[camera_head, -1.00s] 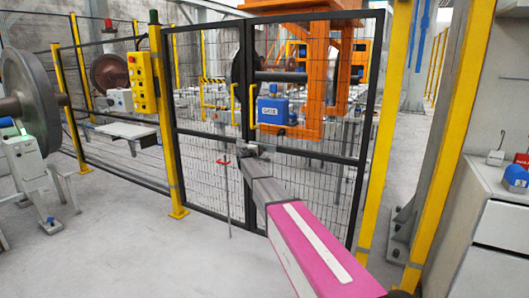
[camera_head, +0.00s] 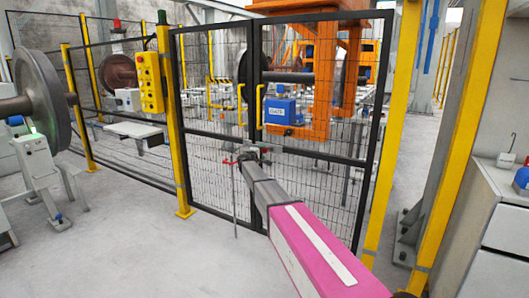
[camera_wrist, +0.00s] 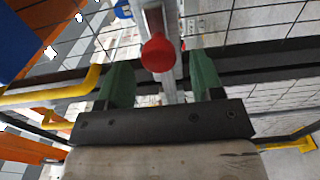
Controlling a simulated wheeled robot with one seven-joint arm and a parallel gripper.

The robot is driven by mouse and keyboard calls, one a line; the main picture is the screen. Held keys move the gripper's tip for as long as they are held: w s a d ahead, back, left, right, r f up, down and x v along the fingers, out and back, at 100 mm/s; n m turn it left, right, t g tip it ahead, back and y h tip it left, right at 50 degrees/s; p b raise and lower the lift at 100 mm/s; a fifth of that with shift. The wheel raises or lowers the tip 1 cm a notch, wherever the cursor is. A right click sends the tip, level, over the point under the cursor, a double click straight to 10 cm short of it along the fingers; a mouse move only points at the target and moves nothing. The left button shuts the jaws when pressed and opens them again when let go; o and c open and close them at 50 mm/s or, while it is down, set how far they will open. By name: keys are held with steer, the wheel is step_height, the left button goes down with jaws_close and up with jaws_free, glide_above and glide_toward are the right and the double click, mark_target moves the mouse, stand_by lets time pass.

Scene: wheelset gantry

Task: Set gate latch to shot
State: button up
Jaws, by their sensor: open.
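The closed-looking mesh gate (camera_head: 214,135) stands in front of me, with two black-framed leaves. In the wrist view a round red knob (camera_wrist: 158,53) sits on a pale grey upright bar (camera_wrist: 170,88), seemingly the latch. Red latch parts (camera_head: 228,161) and a thin vertical rod (camera_head: 235,205) also show at mid-gate in the head view. My gripper (camera_head: 248,152) is at the gate beside them. In the wrist view my open gripper (camera_wrist: 161,75) has its green fingers on either side of the knob and bar, with gaps visible. Whether the knob is level with the fingertips is unclear.
Yellow posts (camera_head: 174,125) and (camera_head: 388,130) flank the gate. A yellow button box (camera_head: 150,82) is on the left post. A grey cabinet (camera_head: 500,225) stands right; the front floor is clear.

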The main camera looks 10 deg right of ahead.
steer(key=v, duration=0.6)
steer(key=shift+s, duration=0.2)
steer(key=shift+a, duration=0.2)
steer(key=s+d+f+m+g+y, duration=0.1)
steer(key=s+d+f+m+g, duration=0.15)
steer(key=s+d+f, duration=0.4)
steer(key=s+d+f+m+g+y, duration=0.1)
steer(key=s+d+f+m+g, duration=0.2)
steer(key=s, duration=0.7)
steer(key=s+d+f+m+g, duration=0.1)
steer(key=s+d+f+g, duration=0.25)
steer(key=s+f, duration=0.4)
steer(key=s+f+m+g+y, duration=0.1)
steer(key=s+f+g+y, duration=0.1)
steer(key=s, duration=0.7)
steer(key=s+a+f+m+g+y, duration=0.1)
steer(key=s+m+y, duration=0.1)
steer(key=s, duration=0.8)
steer(key=s+a+f+m+g+y, duration=0.1)
steer(key=s+y, duration=0.3)
steer(key=s, duration=0.6)
steer(key=shift+s+f+g+y, duration=0.25)
steer(key=shift+f+g+y, duration=0.05)
steer(key=shift+f+g, duration=0.55)
